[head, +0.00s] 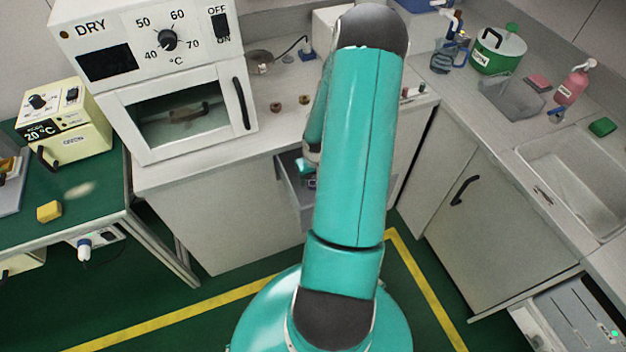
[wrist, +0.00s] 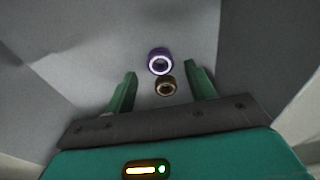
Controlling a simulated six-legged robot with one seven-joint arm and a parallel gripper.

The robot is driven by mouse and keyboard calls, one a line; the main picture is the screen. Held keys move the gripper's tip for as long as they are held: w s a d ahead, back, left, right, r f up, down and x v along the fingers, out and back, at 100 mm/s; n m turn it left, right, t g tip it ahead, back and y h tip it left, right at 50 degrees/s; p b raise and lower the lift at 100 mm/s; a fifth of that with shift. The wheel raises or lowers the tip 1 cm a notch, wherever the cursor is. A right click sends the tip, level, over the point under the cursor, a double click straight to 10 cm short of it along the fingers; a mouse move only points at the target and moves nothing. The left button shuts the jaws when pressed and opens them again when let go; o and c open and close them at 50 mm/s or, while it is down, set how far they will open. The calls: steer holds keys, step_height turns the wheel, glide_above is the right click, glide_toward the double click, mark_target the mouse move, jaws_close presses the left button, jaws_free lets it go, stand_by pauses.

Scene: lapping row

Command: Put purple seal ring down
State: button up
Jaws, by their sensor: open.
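The purple seal ring (wrist: 151,55) lies on a grey surface in the wrist view, just beyond my fingertips. My gripper (wrist: 161,73) is open, with one green finger on each side and nothing clamped. A brown ring (wrist: 159,88) sits between the fingers, close to the purple ring; I cannot tell whether the two touch. In the head view an open grey drawer (head: 292,188) shows below the counter, with my arm's far end over it. My arm hides much of the drawer, and the purple ring does not show there.
Two small brown rings (head: 277,106) lie on the counter (head: 262,90), right of the white drying oven (head: 188,118). Grey walls (wrist: 262,50) rise around the rings in the wrist view.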

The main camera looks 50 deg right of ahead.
step_height(320, 180, up, 9)
steer(key=s, duration=0.1)
steer(key=w+a+r+n+h, duration=0.1)
steer(key=w+a+r+n, duration=0.15)
steer(key=a+r, duration=0.65)
steer(key=w+a+r+n+h, duration=0.1)
steer(key=w+a+r, duration=0.2)
steer(key=a+r, duration=0.6)
steer(key=s+a+r+n+t+y, duration=0.1)
steer(key=s+a+r+t, duration=0.1)
steer(key=s+a+r, duration=0.2)
steer(key=s+a+r+n+t+y, duration=0.1)
steer(key=s+a+r, duration=0.3)
steer(key=a+r, duration=0.7)
steer(key=a+t, duration=0.1)
steer(key=a, duration=0.1)
steer(key=shift+a+n+y, duration=0.3)
steer(key=shift+a+n, duration=0.05)
steer(key=shift+a, duration=0.05)
steer(key=shift+s, duration=0.1)
